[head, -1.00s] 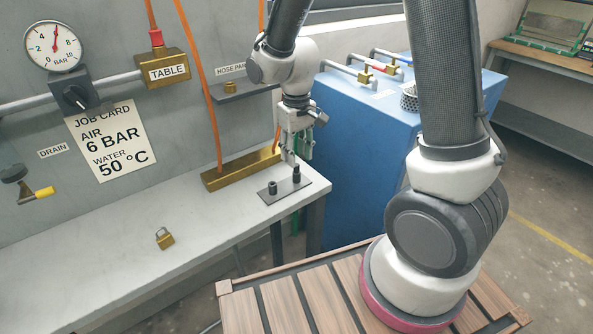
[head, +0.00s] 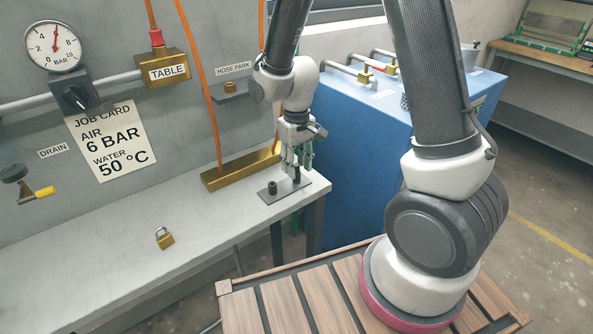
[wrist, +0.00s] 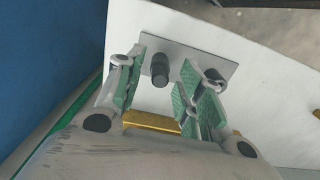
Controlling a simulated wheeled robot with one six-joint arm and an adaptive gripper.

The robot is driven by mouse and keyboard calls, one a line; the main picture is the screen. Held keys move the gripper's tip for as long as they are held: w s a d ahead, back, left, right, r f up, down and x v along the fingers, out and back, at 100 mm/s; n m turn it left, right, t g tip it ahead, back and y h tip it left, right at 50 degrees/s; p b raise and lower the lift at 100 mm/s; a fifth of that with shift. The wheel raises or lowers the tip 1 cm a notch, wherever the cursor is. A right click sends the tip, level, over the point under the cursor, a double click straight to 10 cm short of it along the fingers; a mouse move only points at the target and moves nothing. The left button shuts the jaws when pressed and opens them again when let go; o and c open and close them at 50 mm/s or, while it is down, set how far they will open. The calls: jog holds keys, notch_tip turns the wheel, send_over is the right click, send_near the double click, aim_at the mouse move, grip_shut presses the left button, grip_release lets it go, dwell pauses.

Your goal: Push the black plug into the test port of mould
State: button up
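Two short black plugs stand upright on a grey plate (head: 284,198) on the bench. The left plug (head: 272,187) is clear of my gripper (head: 297,168); the right plug (head: 296,175) is below and between its fingers. In the wrist view, my gripper (wrist: 160,84) is open, its green-padded fingers spread on either side of one black plug (wrist: 160,69), with gaps visible. The other plug (wrist: 213,75) is partly hidden behind the right finger. The grey plate (wrist: 188,50) lies under both. I cannot make out a mould or its test port in either view.
A brass block (head: 222,177) lies behind the plate, close to my gripper. Orange hoses (head: 200,80) hang along the wall. A blue cabinet (head: 365,145) stands right of the bench.

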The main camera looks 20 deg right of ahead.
aim_at(296, 164)
dwell(0.3)
grip_shut()
jog(key=shift+r, duration=0.15)
jog(key=shift+r, duration=2.85)
jog(key=shift+r, duration=0.1)
notch_tip(296, 164, up, 7)
